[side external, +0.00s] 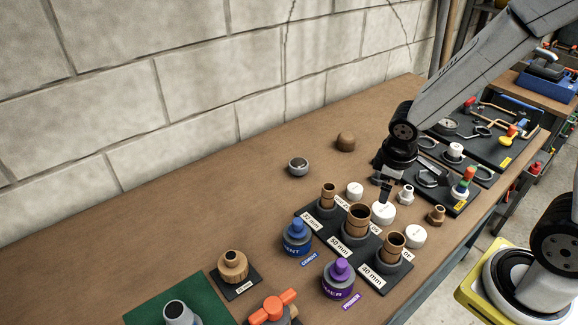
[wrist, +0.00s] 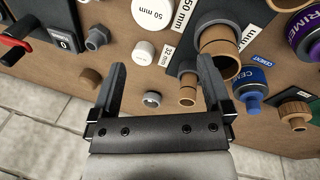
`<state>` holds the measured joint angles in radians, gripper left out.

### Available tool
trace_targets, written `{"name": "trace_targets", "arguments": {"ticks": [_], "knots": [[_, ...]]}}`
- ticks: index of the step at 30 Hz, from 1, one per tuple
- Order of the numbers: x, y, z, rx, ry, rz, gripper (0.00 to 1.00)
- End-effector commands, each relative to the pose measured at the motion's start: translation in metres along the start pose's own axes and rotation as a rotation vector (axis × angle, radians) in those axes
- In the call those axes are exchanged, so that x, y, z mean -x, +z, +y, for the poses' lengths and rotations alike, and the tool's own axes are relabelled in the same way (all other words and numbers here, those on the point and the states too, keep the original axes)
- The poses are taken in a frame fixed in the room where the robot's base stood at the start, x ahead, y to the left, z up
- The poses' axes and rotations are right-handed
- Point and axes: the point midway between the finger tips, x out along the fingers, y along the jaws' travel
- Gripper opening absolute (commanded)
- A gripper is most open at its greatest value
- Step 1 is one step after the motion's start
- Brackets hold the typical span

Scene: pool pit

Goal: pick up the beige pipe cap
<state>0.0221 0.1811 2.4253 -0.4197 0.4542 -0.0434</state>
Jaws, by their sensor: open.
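The beige pipe cap (side external: 345,141) is a small tan-brown dome. It sits on the bench toward the wall, left of my gripper (side external: 384,183) in the side view. In the wrist view the cap (wrist: 90,78) lies just outside the left finger, not between the fingers. My gripper (wrist: 160,66) is open and empty, with its fingers apart above the bench. A grey ring-like fitting (wrist: 152,99) and a white cap (wrist: 142,50) show in the gap between the fingers.
The grey fitting (side external: 298,166) stands left of the cap. A black rack with brown pipe stubs (side external: 357,218), white caps (side external: 383,211), and blue (side external: 297,237) and purple (side external: 339,279) cans stand nearer the front. The cinder-block wall (side external: 190,80) runs behind. Bench between cap and wall is clear.

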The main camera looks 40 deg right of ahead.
Motion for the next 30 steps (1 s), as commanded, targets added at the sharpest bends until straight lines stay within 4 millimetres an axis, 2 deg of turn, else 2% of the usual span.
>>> {"name": "trace_targets", "arguments": {"ticks": [8,17,30], "knots": [[-0.027,-0.009,0.042,0.338,0.139,-0.136,1.0],[-0.053,-0.029,0.091,0.694,0.302,-0.275,1.0],[-0.093,-0.078,0.154,1.201,0.573,-0.453,1.0]]}}
